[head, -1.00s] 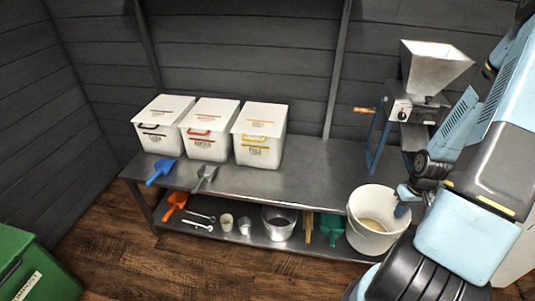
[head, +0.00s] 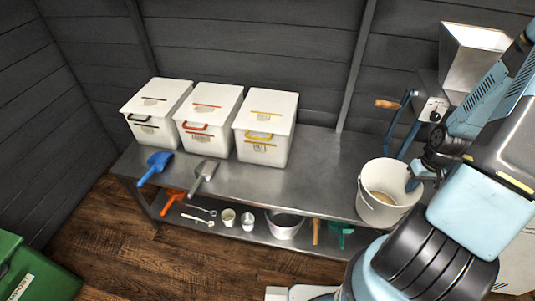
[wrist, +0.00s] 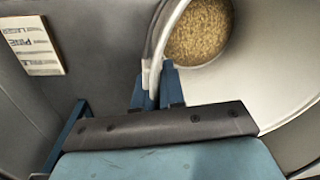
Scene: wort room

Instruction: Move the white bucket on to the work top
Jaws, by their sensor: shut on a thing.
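The white bucket (head: 366,208) is at the right end of the grey metal work top (head: 310,165), by its front edge. It looks upright, with pale grain inside. I cannot tell whether its base touches the work top or hangs just above it. My gripper (head: 413,182) is at the bucket's right rim, partly hidden by my arm. In the wrist view my gripper (wrist: 158,88) is shut on the bucket's wall at the rim, with the grain (wrist: 198,30) beyond.
A mill with a metal hopper (head: 470,55) and a crank (head: 390,104) stands behind the bucket. Three white lidded bins (head: 262,145), a blue scoop (head: 155,168) and a grey scoop (head: 202,176) occupy the left side. The middle is clear. A lower shelf holds a pot (head: 284,224) and small tools.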

